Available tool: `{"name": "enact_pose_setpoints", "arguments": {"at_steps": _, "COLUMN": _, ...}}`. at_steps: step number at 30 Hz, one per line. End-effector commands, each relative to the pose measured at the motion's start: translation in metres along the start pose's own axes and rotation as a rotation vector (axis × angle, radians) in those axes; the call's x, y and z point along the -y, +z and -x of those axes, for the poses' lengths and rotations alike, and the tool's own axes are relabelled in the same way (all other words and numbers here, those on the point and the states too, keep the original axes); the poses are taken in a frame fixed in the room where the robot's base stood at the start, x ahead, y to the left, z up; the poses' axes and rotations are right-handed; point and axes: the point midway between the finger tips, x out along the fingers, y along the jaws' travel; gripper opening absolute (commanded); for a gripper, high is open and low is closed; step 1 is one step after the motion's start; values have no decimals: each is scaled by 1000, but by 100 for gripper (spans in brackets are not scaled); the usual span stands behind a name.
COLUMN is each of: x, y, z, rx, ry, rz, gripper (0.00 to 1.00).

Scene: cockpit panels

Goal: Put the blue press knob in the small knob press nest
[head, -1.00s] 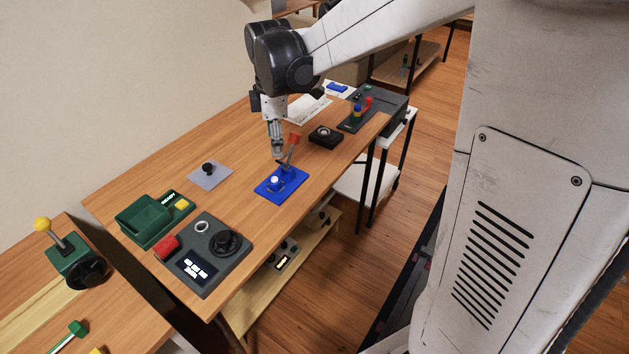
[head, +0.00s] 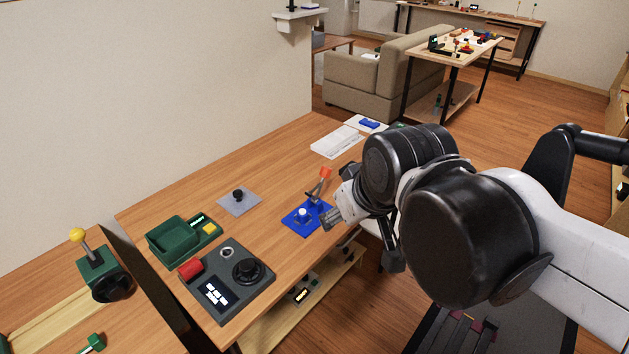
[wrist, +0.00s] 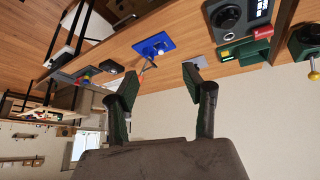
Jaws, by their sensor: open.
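My gripper (head: 331,219) is open and empty, tilted sideways at the right of the base in the head view. In the wrist view, its two fingers (wrist: 161,74) are wide apart with nothing between them.
A grey plate with a black knob (head: 238,195), a green tray (head: 172,243) and a dark control box (head: 226,285) stand to the left. A white tray (head: 337,142) lies at the back. The table between the grey plate and white tray is clear.

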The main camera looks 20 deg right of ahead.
Motion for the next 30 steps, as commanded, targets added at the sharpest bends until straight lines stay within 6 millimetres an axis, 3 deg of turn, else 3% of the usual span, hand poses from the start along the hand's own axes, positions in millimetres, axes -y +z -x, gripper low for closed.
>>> {"name": "enact_pose_setpoints", "arguments": {"at_steps": 7, "x": 3, "y": 20, "z": 4, "rx": -47, "ry": 3, "rz": -129, "gripper": 45}}
{"name": "enact_pose_setpoints", "arguments": {"at_steps": 30, "x": 3, "y": 20, "z": 4, "rx": -49, "ry": 4, "rz": -137, "gripper": 45}}
